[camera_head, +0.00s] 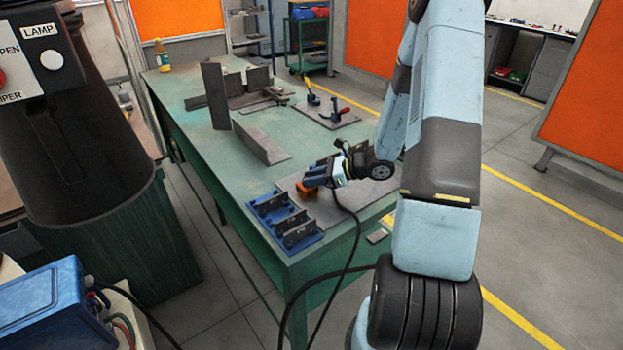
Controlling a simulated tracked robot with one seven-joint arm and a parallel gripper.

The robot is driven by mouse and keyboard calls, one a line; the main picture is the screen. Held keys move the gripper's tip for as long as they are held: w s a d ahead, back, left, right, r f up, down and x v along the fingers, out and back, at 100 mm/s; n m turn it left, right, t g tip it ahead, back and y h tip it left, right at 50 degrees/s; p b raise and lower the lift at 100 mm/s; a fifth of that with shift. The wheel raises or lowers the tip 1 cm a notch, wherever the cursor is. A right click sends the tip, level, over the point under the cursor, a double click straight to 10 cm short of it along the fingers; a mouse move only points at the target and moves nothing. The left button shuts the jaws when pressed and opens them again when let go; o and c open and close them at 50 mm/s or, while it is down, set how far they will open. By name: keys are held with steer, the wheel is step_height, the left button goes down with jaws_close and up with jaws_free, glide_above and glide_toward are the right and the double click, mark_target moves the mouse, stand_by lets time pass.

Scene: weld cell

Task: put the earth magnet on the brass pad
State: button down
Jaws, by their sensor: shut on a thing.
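My gripper (316,182) is low over the near right part of the green table, its fingers pointing left. It is shut on a small orange block (304,190), which I take to be the earth magnet. The fingers hide part of it. A black cable runs from beside the gripper down past the table's front edge. The block is over or on a flat grey plate (335,209); I cannot tell whether it touches. I cannot make out the brass pad in this view.
A blue rack with dark slotted parts (284,222) stands just left of the plate, close to my gripper. Upright steel plates (215,97) and an angled bar (261,142) stand farther back. The table's left side is clear.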

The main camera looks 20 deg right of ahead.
steer(key=c, duration=0.8)
jaws_free()
steer(key=v, duration=1.2)
steer(key=s+a+r+n+g+h, duration=0.3)
steer(key=s+a+r+n, duration=0.25)
steer(key=r, duration=0.25)
steer(key=s+a+r+n+g+h, duration=0.2)
steer(key=s+a+r+n, duration=0.3)
steer(key=r+n, duration=0.2)
steer(key=s+r+n+t+h, duration=0.1)
steer(key=s+r+n+h, duration=0.1)
steer(key=s+r+n, duration=0.1)
steer(key=s+r+n+t+h, duration=0.2)
steer(key=s+r+n, duration=0.2)
steer(key=s+r, duration=0.1)
steer(key=s+r+n+t+h, duration=0.1)
steer(key=s+r+n+h, duration=0.2)
steer(key=s+r+n, duration=0.1)
steer(key=shift+s+a+r+t, duration=0.2)
steer(key=shift+a+r+t, duration=0.1)
steer(key=shift+a+r, duration=0.1)
